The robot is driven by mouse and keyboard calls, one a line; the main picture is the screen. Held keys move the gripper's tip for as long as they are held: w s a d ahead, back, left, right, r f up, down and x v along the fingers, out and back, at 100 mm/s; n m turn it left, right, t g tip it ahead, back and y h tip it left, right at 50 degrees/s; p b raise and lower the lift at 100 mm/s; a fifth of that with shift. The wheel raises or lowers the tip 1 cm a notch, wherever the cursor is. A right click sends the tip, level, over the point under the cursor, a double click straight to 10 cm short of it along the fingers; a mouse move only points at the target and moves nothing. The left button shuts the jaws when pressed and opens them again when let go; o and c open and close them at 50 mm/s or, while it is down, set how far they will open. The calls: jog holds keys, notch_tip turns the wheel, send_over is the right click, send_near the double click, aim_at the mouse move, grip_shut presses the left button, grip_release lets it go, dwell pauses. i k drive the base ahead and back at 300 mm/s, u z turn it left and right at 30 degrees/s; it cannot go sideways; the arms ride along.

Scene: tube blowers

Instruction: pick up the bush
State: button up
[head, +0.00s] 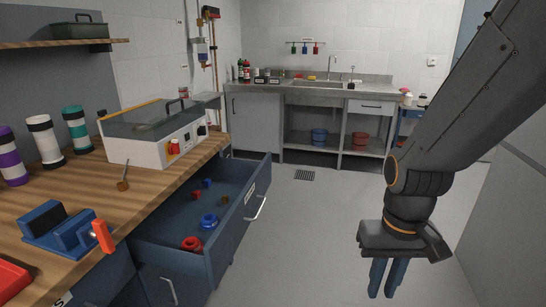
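Two ring-shaped pieces that look like bushes lie in the open blue drawer on the left: a red ring (192,244) near its front end and a blue ring (209,221) behind it. I cannot tell which one is the bush meant. Small blocks lie farther back in the drawer (177,232), among them a red block (195,195) and a blue block (207,183). My gripper (383,292) hangs over the floor at the right, pointing down, well away from the drawer. Its two fingers show a narrow gap with nothing visible between them.
The wooden workbench (95,192) holds a white lidded machine (155,133), a blue vise (60,228) with an orange handle, and several capped cylinders. A sink counter (310,90) stands at the back. The floor (305,235) between drawer and gripper is clear.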

aim_at(122, 185)
jog(key=u, duration=1.15)
jog(key=i, duration=1.45)
jog(key=z, duration=0.15)
